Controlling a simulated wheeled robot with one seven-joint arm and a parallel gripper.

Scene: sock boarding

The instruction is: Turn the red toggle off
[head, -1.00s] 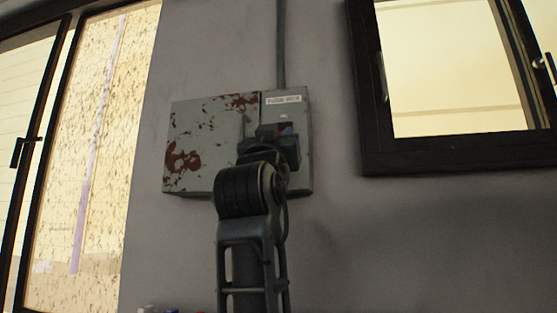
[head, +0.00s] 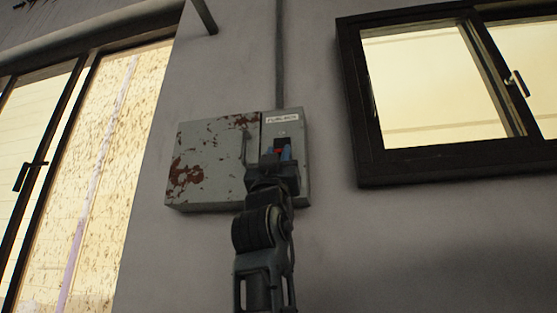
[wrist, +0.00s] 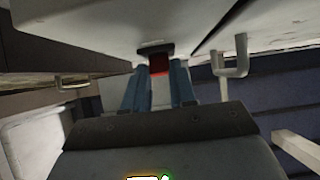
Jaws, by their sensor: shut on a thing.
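The red toggle (head: 278,152) sits in a dark slot on the right panel of a grey, rust-flecked electrical box (head: 217,160) on the wall. In the wrist view the red toggle (wrist: 159,63) shows between the two blue fingers, just below the dark slot. My gripper (wrist: 158,72) is shut on the toggle; its fingers reach up to the panel face. In the head view my gripper (head: 277,156) covers the lower part of the slot area. The toggle's lower part is hidden, and I cannot tell its exact position.
A metal handle (wrist: 232,57) sticks out to the right of the fingers in the wrist view. A conduit (head: 279,60) runs up from the box. A black-framed window (head: 440,85) is at the right and a glazed door (head: 100,170) at the left.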

